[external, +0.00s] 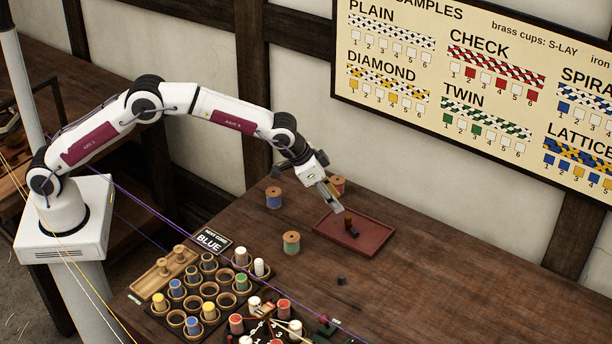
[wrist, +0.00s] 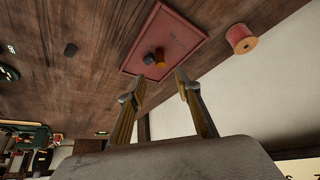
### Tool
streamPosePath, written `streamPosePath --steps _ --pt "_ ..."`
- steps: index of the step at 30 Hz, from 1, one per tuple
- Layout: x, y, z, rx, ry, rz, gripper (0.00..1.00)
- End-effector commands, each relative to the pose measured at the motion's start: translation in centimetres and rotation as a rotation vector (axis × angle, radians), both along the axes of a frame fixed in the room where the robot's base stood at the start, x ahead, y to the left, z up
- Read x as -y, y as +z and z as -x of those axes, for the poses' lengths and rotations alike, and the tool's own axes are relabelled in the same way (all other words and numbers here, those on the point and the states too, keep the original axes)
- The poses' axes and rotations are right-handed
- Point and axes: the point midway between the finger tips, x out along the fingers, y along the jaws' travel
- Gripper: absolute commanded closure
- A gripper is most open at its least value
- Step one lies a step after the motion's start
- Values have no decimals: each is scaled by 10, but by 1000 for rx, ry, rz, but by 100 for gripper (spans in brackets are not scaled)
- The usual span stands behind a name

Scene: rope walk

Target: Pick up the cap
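A red tray (external: 374,246) lies on the table and shows in the wrist view (wrist: 190,20). In it are a small dark piece (external: 353,233), also in the wrist view (wrist: 149,60), and a small brownish-yellow piece (external: 347,220), also in the wrist view (wrist: 160,55). They sit close together; I cannot tell for certain which is the cap. My gripper (external: 332,200) is tilted down above the tray's left side. In the wrist view my gripper (wrist: 160,80) has its fingers spread with nothing between them, and both pieces show beyond the fingertips.
A small dark block (external: 341,280) lies in front. A cup rack (external: 205,290) with coloured bobbins is at front left. The table right of the tray is clear.

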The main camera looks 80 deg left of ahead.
Motion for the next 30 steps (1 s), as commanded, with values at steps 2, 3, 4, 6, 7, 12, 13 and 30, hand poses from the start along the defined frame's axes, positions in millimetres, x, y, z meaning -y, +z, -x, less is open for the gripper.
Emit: streamPosePath --steps 2,3,4,6,7,12,13,30 --pt "0 -1 0 -1 0 0 67" --pt "0 -2 -1 -1 0 0 67" --pt "0 -3 -1 -1 0 0 67" --pt "0 -6 -3 -1 0 0 67" --pt "0 -8 -4 -1 0 0 67" --pt "0 -18 -10 -2 0 0 67" --pt "0 -19 -11 -1 0 0 67" --pt "0 -25 -14 -1 0 0 67"
